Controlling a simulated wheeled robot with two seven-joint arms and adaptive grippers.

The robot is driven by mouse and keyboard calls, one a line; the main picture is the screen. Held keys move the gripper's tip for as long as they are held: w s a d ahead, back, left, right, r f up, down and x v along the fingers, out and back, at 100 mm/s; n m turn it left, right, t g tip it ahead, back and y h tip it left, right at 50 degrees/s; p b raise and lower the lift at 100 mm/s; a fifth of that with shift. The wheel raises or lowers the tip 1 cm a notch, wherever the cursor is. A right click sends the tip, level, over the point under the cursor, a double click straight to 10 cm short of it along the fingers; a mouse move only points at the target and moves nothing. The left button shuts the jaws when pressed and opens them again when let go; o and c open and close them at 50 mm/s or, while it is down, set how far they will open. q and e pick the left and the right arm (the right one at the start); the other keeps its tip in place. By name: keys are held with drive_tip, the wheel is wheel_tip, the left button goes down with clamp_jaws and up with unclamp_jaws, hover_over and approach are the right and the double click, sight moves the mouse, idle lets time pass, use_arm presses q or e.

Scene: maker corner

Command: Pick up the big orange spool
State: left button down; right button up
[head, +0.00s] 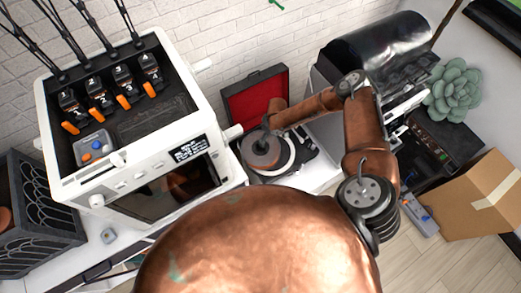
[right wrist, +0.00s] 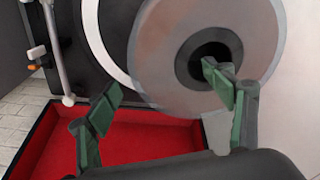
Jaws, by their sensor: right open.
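The big spool (head: 262,153) lies flat on a record player (head: 296,162), its flange grey with an orange tint. In the right wrist view the spool (right wrist: 165,50) shows a round flange with a dark centre hole. My right gripper (right wrist: 165,85) is open, with green-padded fingers. In that view, one fingertip overlaps the edge of the hole and the other is just outside the flange's lower left rim. I cannot tell whether either touches it. In the head view the right gripper (head: 268,129) is above the spool's far side. My left gripper is not in view.
The record player's red-lined lid (head: 255,97) stands open behind it, and its tonearm (right wrist: 54,55) is beside the spool. A white 3D printer (head: 130,130) stands close on the left. A black-covered machine (head: 375,50) and a cardboard box (head: 480,200) are on the right.

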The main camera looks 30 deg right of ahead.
sight(269, 138)
drive_tip(key=shift+w+f, duration=0.15)
drive_tip(key=shift+f, duration=1.4)
drive_tip(key=c, duration=0.8)
clamp_jaws()
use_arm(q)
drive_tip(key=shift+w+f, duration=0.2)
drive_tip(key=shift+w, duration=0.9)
use_arm(e)
drive_tip(key=shift+r, duration=0.1)
